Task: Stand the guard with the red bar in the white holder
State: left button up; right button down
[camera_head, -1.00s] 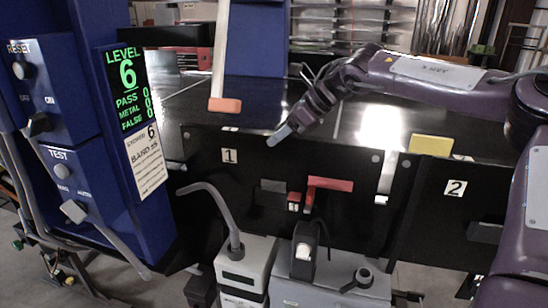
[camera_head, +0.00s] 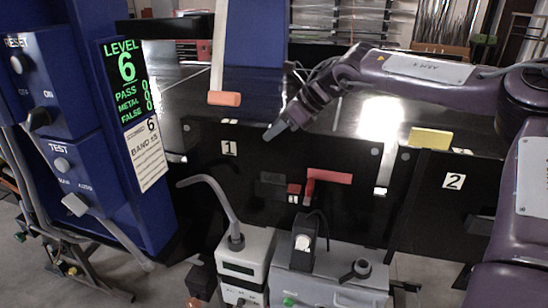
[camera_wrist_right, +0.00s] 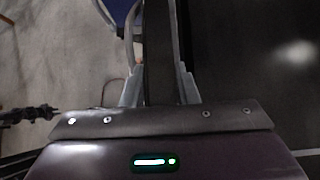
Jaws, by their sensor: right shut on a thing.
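The guard with the red bar is the black panel marked 1 (camera_head: 215,172) at the front of the dark belt in the head view. Its red bar (camera_head: 328,177) is on its face, right of the middle. My right gripper (camera_head: 275,131) comes down from the right at the panel's top edge. In the right wrist view, the right gripper (camera_wrist_right: 158,88) is shut on a dark strip (camera_wrist_right: 158,45), which seems to be the guard's top edge. I cannot clearly make out the white holder. My left gripper is out of view.
A second black panel marked 2 (camera_head: 425,205) stands to the right, with a yellow block (camera_head: 431,138) at its top. Grey devices (camera_head: 330,285) and a bent grey tube (camera_head: 215,190) stand in front. A blue control cabinet (camera_head: 90,130) is on the left.

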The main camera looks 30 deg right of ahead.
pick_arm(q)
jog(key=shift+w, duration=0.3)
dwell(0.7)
pick_arm(e)
jog(key=shift+w+r, duration=0.15)
jog(key=shift+r, duration=0.1)
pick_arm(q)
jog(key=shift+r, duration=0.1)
pick_arm(e)
jog(key=shift+r, duration=0.1)
